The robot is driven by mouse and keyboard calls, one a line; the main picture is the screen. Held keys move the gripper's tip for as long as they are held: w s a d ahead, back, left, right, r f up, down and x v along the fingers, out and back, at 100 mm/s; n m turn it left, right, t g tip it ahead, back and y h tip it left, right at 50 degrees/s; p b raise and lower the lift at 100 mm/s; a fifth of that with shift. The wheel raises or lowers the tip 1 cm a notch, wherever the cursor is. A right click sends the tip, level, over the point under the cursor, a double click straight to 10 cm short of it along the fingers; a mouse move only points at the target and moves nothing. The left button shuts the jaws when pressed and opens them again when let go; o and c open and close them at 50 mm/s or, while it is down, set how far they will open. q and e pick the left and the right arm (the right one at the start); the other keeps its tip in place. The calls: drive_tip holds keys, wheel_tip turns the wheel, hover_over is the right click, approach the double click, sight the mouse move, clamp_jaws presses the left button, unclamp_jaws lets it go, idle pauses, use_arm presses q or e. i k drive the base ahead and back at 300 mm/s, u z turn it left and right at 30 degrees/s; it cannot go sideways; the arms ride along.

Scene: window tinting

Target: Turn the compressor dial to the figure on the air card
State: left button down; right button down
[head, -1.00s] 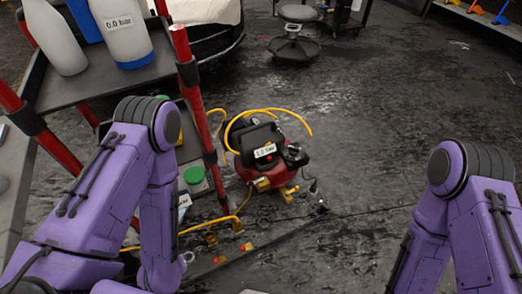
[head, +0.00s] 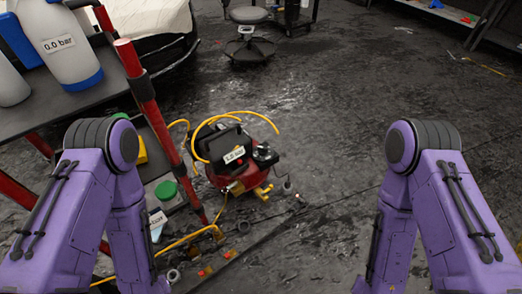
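The red and black air compressor (head: 229,180) stands on the dark floor just right of the cart. A white label (head: 234,155) on it seems to read 1.0 bar. A dark knob-like part (head: 265,152) sits at its right top; I cannot tell whether it is the dial. A white card (head: 157,221) lies low by the cart, partly hidden by my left arm, with only "bar" legible.
The cart (head: 100,98) with red posts and bottles stands at left. A yellow hose (head: 278,128) loops around the compressor and runs along the floor. Small brass fittings lie near the cart's foot. A stool (head: 250,40) stands behind. The floor at right is clear.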

sight(262, 151)
drive_tip(key=z, duration=0.75)
drive_tip(key=i, duration=0.35)
drive_tip(key=u, duration=2.45)
drive_tip(key=k, duration=1.2)
drive_tip(key=z, duration=0.8)
drive_tip(key=i, duration=0.65)
drive_tip(key=z, duration=1)
drive_tip(key=i, duration=0.65)
drive_tip(key=z, duration=0.3)
